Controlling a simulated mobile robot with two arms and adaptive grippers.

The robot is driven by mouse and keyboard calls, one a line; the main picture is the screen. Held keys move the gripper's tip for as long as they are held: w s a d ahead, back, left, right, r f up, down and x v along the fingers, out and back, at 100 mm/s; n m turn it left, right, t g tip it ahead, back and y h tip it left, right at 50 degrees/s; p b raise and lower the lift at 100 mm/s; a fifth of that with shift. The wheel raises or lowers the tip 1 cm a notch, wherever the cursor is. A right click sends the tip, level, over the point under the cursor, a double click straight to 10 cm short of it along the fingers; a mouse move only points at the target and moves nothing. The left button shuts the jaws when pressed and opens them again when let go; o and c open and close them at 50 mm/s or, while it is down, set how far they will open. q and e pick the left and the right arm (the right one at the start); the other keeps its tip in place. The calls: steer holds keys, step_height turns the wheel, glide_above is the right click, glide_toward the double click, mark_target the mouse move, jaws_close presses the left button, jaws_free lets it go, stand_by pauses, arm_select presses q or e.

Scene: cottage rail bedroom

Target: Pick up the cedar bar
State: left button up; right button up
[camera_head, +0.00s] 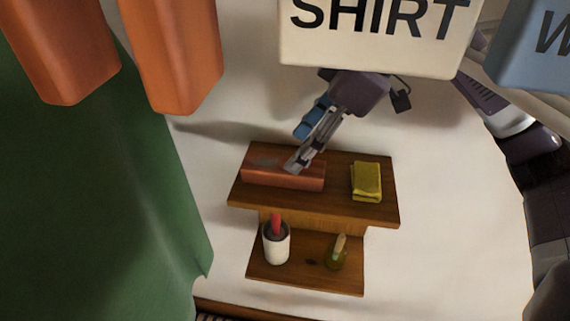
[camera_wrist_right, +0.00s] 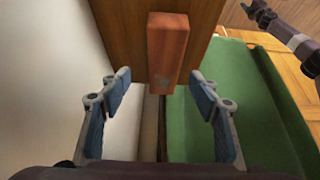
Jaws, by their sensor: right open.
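The cedar bar (camera_head: 283,178) is a reddish-brown block lying on the left part of the upper wooden shelf (camera_head: 379,211). In the right wrist view the bar (camera_wrist_right: 167,50) lies ahead, between the lines of the two fingers. My right gripper (camera_head: 298,162) is just above and behind the bar in the head view, hiding part of its top. In the right wrist view my right gripper (camera_wrist_right: 160,82) is open with nothing between its fingers. A dark arm end, apparently my left gripper (camera_wrist_right: 254,10), shows small at the top right; its jaws are unclear.
A folded yellow cloth (camera_head: 366,181) lies on the shelf's right. A SHIRT sign (camera_head: 380,45), orange shapes (camera_head: 170,60) and green fabric (camera_head: 80,200) are nearby.

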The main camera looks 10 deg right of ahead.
mark_target(283, 164)
steer(key=p+x, duration=0.1)
steer(key=x, duration=0.2)
steer(key=p+x, duration=0.1)
steer(key=x, duration=0.1)
steer(key=shift+s+a+p, duration=0.3)
steer(key=shift+p, duration=0.05)
steer(key=shift+w+f, duration=0.15)
steer(key=shift+f, duration=0.3)
arm_select(q)
steer(key=r, duration=0.3)
steer(key=shift+w+d, duration=0.4)
arm_select(e)
steer(key=shift+a+r, duration=0.1)
steer(key=c, duration=1.3)
steer(key=shift+c, duration=0.2)
